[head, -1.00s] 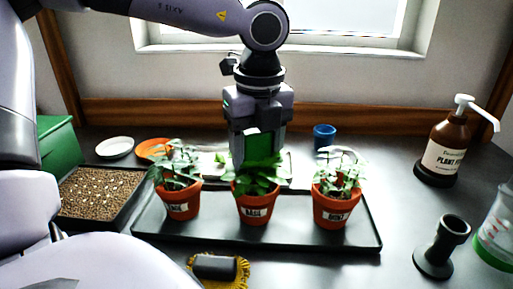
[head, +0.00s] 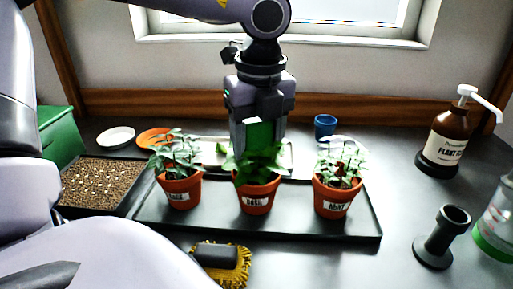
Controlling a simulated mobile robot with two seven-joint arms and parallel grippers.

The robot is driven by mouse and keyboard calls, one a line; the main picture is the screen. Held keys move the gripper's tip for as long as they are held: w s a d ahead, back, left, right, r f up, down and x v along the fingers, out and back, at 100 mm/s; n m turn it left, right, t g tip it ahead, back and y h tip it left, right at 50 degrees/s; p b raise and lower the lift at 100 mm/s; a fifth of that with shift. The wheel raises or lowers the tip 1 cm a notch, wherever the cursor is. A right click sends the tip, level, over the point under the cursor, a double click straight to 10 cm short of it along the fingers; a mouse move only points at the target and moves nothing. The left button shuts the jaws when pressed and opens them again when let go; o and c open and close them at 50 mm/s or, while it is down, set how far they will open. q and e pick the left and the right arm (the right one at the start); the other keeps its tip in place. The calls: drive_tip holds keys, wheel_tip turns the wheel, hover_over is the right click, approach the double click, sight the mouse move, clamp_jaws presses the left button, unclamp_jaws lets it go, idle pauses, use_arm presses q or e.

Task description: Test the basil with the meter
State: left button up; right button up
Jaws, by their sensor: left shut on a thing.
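The basil (head: 257,197) grows in the middle terracotta pot of three, with a white label on its front. My left gripper (head: 259,146) points down just behind and above the basil. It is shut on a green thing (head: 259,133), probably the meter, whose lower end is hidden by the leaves. I cannot tell whether it touches the soil. My right gripper is not in view.
The pots stand on a black tray (head: 290,228), with mint (head: 335,199) on the right and another herb (head: 179,190) on the left. A pump bottle (head: 449,138) and black holder (head: 443,240) stand right.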

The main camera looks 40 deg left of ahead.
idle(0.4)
use_arm(q)
drive_tip(key=o, duration=1.3)
drive_tip(key=shift+c, duration=0.2)
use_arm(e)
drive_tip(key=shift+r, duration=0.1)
use_arm(q)
drive_tip(key=r, duration=0.7)
drive_tip(key=shift+s+d+r+p, duration=0.1)
drive_tip(key=shift+s+d+p, duration=0.05)
drive_tip(key=shift+d+p, duration=0.15)
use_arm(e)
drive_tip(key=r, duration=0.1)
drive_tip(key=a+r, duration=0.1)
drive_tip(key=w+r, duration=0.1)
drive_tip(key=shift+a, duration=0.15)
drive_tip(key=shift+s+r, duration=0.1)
